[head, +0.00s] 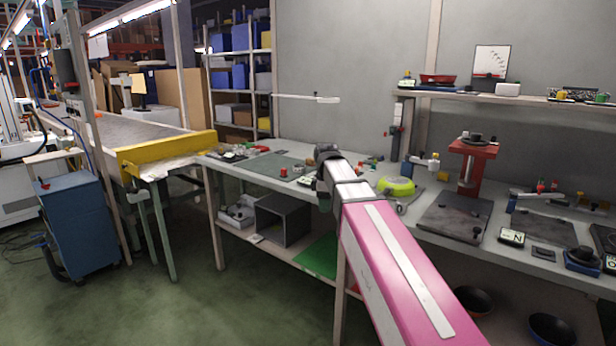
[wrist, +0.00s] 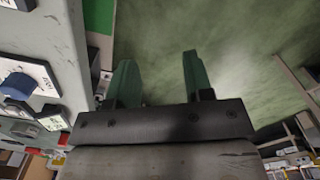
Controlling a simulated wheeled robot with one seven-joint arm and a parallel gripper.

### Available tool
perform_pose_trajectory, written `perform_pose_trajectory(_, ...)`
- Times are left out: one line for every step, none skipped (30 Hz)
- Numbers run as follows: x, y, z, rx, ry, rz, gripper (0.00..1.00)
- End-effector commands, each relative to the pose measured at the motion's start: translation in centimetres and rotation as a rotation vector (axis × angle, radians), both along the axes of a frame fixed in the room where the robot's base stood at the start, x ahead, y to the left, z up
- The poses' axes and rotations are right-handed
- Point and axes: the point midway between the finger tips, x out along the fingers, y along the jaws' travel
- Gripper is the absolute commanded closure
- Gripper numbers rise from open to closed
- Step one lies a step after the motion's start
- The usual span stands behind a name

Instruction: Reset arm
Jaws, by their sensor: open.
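My arm reaches forward across the head view, with a pink and white link in front of the long workbench (head: 418,222). At its end my gripper sits by the bench's front edge; its fingers are hidden in the head view. In the wrist view, my gripper (wrist: 156,80) shows two green fingers spread apart with nothing between them. Beyond the fingers is the green floor (wrist: 225,40). The bench top also shows in the wrist view at the left (wrist: 50,50), beside the fingers.
The bench carries a yellow-green device (head: 396,186), a red stand (head: 474,165) and dark plates. A conveyor with a yellow end bar (head: 168,152) and a blue cabinet (head: 82,225) stand at the left. The floor between cabinet and bench is clear.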

Motion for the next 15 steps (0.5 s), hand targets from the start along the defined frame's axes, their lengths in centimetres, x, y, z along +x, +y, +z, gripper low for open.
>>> perform_pose_trajectory(-1.0, -1.0, -2.3, -0.001, 0.004, -0.072, 0.53)
perform_pose_trajectory(-1.4, -1.5, -3.4, -0.001, 0.004, -0.116, 0.53)
perform_pose_trajectory(-1.8, -2.1, -4.9, -0.001, 0.004, -0.175, 0.53)
perform_pose_trajectory(-2.2, -2.6, -5.9, 0.0, 0.003, -0.22, 0.53)
perform_pose_trajectory(-2.5, -3.0, -7.0, -0.001, 0.004, -0.265, 0.53)
perform_pose_trajectory(-3.1, -3.6, -8.4, 0.0, 0.003, -0.323, 0.53)
perform_pose_trajectory(-3.5, -4.0, -9.4, -0.001, 0.004, -0.367, 0.53)
perform_pose_trajectory(-3.9, -4.5, -10.4, 0.0, 0.002, -0.412, 0.53)
perform_pose_trajectory(-4.5, -5.1, -11.7, -0.001, 0.003, -0.471, 0.53)
perform_pose_trajectory(-5.0, -5.6, -12.7, 0.0, 0.002, -0.516, 0.53)
perform_pose_trajectory(-5.5, -6.0, -13.7, -0.001, 0.003, -0.56, 0.53)
perform_pose_trajectory(-6.2, -6.5, -14.9, 0.0, 0.002, -0.618, 0.53)
perform_pose_trajectory(-6.7, -6.9, -15.8, -0.001, 0.002, -0.663, 0.53)
perform_pose_trajectory(-7.3, -7.4, -16.7, 0.0, 0.001, -0.707, 0.53)
perform_pose_trajectory(-8.0, -7.9, -17.9, 0.0, 0.002, -0.767, 0.53)
